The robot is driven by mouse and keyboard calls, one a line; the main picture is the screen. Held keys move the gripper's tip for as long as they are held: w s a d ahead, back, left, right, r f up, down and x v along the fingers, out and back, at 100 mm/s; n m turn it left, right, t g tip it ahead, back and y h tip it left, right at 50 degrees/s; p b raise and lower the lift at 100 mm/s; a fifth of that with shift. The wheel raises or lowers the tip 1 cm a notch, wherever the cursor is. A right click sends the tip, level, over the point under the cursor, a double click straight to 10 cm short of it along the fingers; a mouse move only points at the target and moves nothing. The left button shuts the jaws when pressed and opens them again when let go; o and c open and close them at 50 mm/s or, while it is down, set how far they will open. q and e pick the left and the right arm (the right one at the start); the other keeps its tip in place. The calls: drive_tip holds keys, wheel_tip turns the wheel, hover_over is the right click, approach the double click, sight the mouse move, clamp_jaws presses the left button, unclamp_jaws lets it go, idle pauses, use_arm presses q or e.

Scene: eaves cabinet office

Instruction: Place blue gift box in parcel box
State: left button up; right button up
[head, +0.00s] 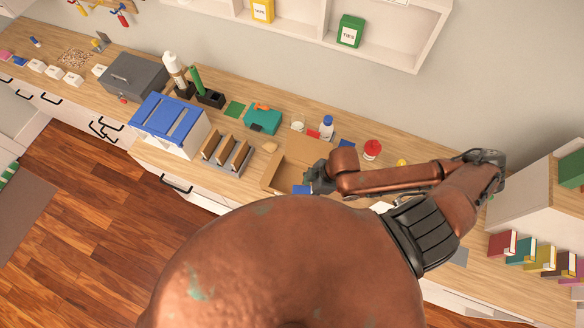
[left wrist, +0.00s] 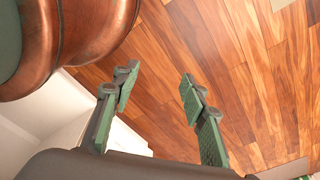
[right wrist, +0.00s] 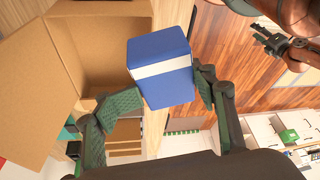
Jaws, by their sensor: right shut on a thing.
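The blue gift box (right wrist: 160,70) with a white band is held between the fingers of my right gripper (right wrist: 163,92) in the right wrist view. In the head view only a small blue part of it (head: 302,190) shows below my right gripper (head: 316,183). The open cardboard parcel box (head: 280,171) stands on the counter just left of that gripper, partly hidden by my arm. In the right wrist view the parcel box (right wrist: 100,48) lies beside and behind the gift box, flaps spread. My left gripper (left wrist: 160,82) is open and empty above the wooden floor.
A rack with brown dividers (head: 228,152) and a white bin with a blue lid (head: 168,118) stand left of the parcel box. A teal case (head: 263,118), a white bottle (head: 327,127) and a red-topped item (head: 372,148) stand behind. Wall shelves (head: 310,28) hang above.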

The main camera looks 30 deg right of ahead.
sight(300, 188)
drive_tip(key=shift+s+a+r+n, duration=0.15)
drive_tip(key=shift+s+r+n, duration=0.15)
drive_tip(key=shift+s, duration=0.25)
drive_tip(key=shift+f, duration=0.15)
drive_tip(key=w+f+b, duration=0.1)
drive_tip(key=b, duration=0.1)
drive_tip(key=w+f+b, duration=0.1)
drive_tip(key=w+b, duration=0.1)
drive_tip(key=b, duration=0.1)
drive_tip(key=shift+w+f, duration=0.2)
drive_tip(key=shift+w, duration=0.1)
drive_tip(key=w+f+b, duration=0.2)
drive_tip(key=w+b, duration=0.1)
drive_tip(key=w+f+b, duration=0.2)
drive_tip(key=w+b, duration=0.1)
drive_tip(key=w+f+b, duration=0.2)
drive_tip(key=w+b, duration=0.1)
drive_tip(key=shift+w+f, duration=0.1)
drive_tip(key=shift+f, duration=0.15)
drive_tip(key=shift+w+f, duration=0.25)
drive_tip(key=shift+f, duration=0.1)
use_arm(q)
wheel_tip(300, 188, down, 14)
drive_tip(key=shift+s+r, duration=0.2)
drive_tip(key=shift+s, duration=0.25)
use_arm(e)
drive_tip(key=shift+w+f, duration=0.15)
drive_tip(key=shift+f, duration=1.55)
